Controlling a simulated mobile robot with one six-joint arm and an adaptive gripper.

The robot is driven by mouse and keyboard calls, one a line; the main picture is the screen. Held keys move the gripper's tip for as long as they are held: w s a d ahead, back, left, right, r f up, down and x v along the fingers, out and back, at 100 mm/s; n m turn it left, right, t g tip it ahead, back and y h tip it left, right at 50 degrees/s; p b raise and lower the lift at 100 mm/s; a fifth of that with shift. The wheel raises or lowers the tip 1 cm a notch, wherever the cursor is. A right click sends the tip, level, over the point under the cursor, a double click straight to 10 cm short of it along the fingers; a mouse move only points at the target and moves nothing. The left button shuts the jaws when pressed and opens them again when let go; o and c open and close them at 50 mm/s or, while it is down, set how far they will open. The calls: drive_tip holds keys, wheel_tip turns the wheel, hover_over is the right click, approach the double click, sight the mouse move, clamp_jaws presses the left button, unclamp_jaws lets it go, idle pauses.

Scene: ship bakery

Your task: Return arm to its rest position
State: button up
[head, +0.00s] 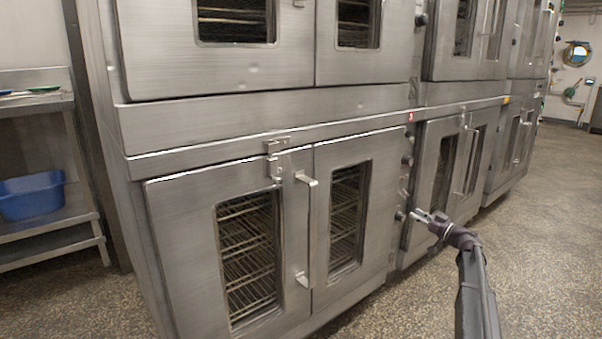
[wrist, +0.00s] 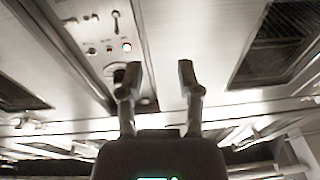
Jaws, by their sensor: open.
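My gripper (head: 420,214) is at the end of my arm, which reaches in from the lower right of the head view. It is in front of the lower ovens, near the gap between two of them. In the wrist view my gripper (wrist: 158,78) has its two fingers apart with nothing between them. Behind the fingers is an oven control panel (wrist: 95,30) with switches, a knob and a lit red lamp. Whether the fingertips touch the oven front cannot be told.
Stacked steel ovens (head: 220,185) with shut windowed doors and bar handles fill the middle. A steel shelf (head: 35,105) with a blue tub (head: 32,196) stands at the left. The speckled floor (head: 540,240) is clear at the right.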

drive_tip(key=s+a+f+m+g+h+p, duration=0.1)
drive_tip(key=s+a+f+g+h+p, duration=0.1)
drive_tip(key=s+a+g+p, duration=0.55)
drive_tip(key=s+a+f+m+g+h+p, duration=0.1)
drive_tip(key=s+a+g+p, duration=0.1)
drive_tip(key=s+a, duration=0.95)
drive_tip(key=s+a+r+m+g+h+p, duration=0.1)
drive_tip(key=s+a+m+g+h+p, duration=0.15)
drive_tip(key=s, duration=0.45)
drive_tip(key=s+a+m+g+h+p, duration=0.1)
drive_tip(key=s+h+p, duration=0.3)
drive_tip(key=s, duration=0.3)
drive_tip(key=s+a+r+m+g+h+p, duration=0.1)
drive_tip(key=s+m+g+h+p, duration=0.2)
drive_tip(key=s, duration=0.4)
wheel_tip(320, 180, up, 38)
drive_tip(key=t+p, duration=0.1)
drive_tip(key=p, duration=3.7)
drive_tip(key=shift+s+a+f+n+p, duration=0.15)
drive_tip(key=shift+f+n+p, duration=0.05)
drive_tip(key=shift+n+p, duration=0.15)
